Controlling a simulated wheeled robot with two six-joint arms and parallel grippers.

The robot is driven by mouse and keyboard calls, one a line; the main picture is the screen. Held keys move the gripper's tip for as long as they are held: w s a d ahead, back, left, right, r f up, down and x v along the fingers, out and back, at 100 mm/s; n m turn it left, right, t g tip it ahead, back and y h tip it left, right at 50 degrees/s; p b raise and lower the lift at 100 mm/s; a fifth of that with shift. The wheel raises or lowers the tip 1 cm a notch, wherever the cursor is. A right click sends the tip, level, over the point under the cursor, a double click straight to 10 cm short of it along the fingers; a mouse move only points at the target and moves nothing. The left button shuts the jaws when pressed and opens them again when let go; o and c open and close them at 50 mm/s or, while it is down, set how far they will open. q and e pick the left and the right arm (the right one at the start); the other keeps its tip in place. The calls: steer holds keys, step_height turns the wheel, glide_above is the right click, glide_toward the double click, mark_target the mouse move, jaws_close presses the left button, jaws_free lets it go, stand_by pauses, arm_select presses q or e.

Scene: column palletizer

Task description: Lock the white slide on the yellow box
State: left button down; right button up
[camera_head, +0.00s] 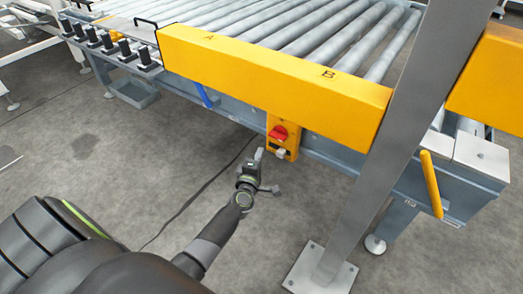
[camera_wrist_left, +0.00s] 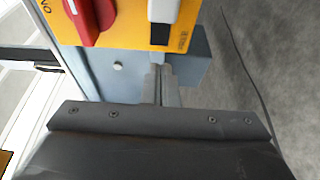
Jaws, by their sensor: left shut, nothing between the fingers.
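The yellow box (camera_head: 293,143) hangs under the conveyor's front beam in the head view and fills the top of the left wrist view (camera_wrist_left: 126,32). It carries a red knob (camera_head: 278,132), large at the upper left of the wrist view (camera_wrist_left: 90,20). The white slide (camera_wrist_left: 163,11) sits on the box beside a dark slot (camera_wrist_left: 160,34); it is small in the head view (camera_head: 280,153). My left gripper (camera_head: 259,153) is shut and empty, close to the box; its fingers (camera_wrist_left: 158,82) point toward the slot and slide. I cannot tell whether they touch. My right gripper is not in view.
A yellow beam (camera_head: 270,80) marked A and B and the conveyor rollers (camera_head: 300,35) lie above the box. A grey post (camera_head: 385,150) stands to the right on a floor plate. A dark cable (camera_head: 195,195) crosses the open floor at the left.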

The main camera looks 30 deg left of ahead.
arm_select(q)
steer(key=v, duration=0.8)
steer(key=shift+r+p, duration=0.2)
steer(key=shift+p, duration=0.1)
steer(key=shift+d, duration=0.15)
